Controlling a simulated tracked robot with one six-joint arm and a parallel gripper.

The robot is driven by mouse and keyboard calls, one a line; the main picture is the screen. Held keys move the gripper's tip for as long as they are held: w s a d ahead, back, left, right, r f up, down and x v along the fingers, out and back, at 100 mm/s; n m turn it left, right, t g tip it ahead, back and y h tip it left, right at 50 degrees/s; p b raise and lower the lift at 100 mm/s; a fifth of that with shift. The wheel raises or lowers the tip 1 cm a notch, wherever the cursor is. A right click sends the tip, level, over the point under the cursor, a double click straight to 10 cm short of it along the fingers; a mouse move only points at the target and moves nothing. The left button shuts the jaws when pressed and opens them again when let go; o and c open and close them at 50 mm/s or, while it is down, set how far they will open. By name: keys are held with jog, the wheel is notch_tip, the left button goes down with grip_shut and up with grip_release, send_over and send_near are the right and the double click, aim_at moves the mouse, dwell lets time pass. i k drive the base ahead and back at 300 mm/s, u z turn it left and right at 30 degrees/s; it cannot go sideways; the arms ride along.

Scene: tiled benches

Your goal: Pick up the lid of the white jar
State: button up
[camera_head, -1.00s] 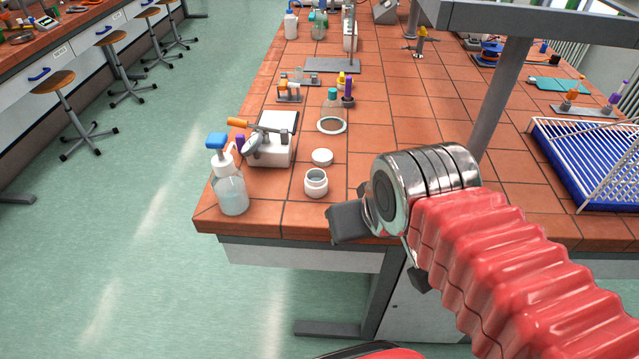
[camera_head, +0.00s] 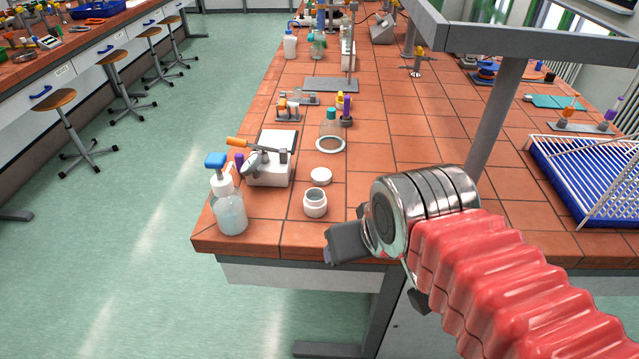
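The white jar (camera_head: 315,204) stands open and upright near the front edge of the tiled bench. Its white lid (camera_head: 321,175) lies flat on the tiles just behind the jar, apart from it. My gripper (camera_head: 345,243) is at the bench's front edge, to the right of the jar and nearer to me. One dark finger part shows; the rest is hidden behind my metal wrist. Whether it is open or shut cannot be seen. It touches neither the jar nor the lid.
A spray bottle with a blue top (camera_head: 229,205) stands left of the jar. A white balance-like device (camera_head: 270,165) is behind it. A blue rack (camera_head: 590,180) and a grey post (camera_head: 497,120) are at right. Tiles right of the lid are clear.

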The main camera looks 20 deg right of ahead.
aim_at(320, 177)
jog(key=k, duration=1.3)
jog(key=u, duration=0.35)
jog(key=i, duration=0.5)
jog(key=u, duration=0.5)
jog(key=i, duration=1.05)
jog(key=z, duration=0.3)
